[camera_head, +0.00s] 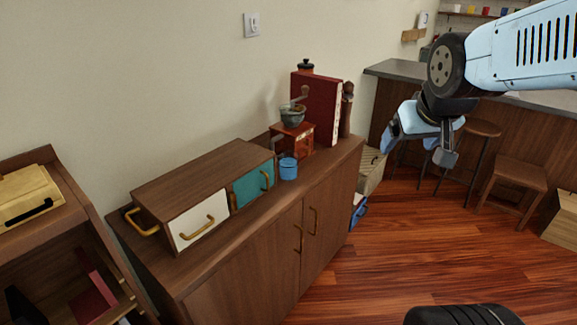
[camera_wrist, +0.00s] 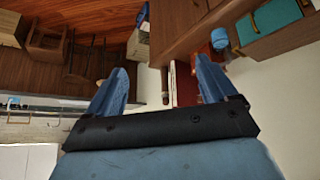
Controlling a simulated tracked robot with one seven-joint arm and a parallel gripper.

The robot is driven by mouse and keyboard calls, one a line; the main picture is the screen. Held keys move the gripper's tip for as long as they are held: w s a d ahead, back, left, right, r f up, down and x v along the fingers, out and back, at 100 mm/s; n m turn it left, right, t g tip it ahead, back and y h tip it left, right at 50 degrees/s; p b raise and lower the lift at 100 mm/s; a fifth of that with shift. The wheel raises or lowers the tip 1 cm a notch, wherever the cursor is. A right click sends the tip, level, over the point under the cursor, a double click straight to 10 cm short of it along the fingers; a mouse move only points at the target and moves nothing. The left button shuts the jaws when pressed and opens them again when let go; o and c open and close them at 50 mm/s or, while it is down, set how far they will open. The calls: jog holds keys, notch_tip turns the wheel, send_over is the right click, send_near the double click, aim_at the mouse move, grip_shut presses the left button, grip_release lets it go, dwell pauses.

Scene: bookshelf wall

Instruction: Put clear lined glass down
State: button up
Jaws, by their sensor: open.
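I cannot make out a clear lined glass in either view. My gripper (camera_head: 418,148) is raised at the upper right of the head view, to the right of the wooden cabinet (camera_head: 245,260) and above the floor. In the wrist view my gripper (camera_wrist: 161,72) shows its two blue fingers spread apart. Nothing is held between them.
On the cabinet stand a drawer box (camera_head: 200,180), a small blue cup (camera_head: 288,169), a wooden grinder (camera_head: 292,139) and a large red book (camera_head: 315,108). Stools (camera_head: 520,172) and a counter (camera_head: 400,70) are behind my gripper. The floor (camera_head: 390,270) in front is clear.

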jog(key=shift+o, duration=0.3)
jog(key=w+a+f+n+t, duration=0.1)
jog(key=w+f, duration=0.2)
jog(key=w, duration=0.3)
jog(key=w+a+f+n+t, duration=0.1)
jog(key=w+a+f, duration=0.1)
jog(key=w, duration=0.5)
jog(key=shift+f+y, duration=0.4)
jog(key=shift+f, duration=0.1)
jog(key=n+t+y, duration=0.2)
jog(key=t+y, duration=0.5)
jog(key=y, duration=0.1)
send_near(293, 165)
jog(key=x, duration=0.5)
jog(key=shift+w+a+r, duration=0.15)
jog(key=shift+w+a, duration=0.15)
jog(key=shift+f+x, duration=0.15)
jog(key=shift+x, duration=1.2)
jog(key=shift+f+x, duration=0.15)
jog(key=shift+x, duration=1.2)
jog(key=shift+d, duration=0.1)
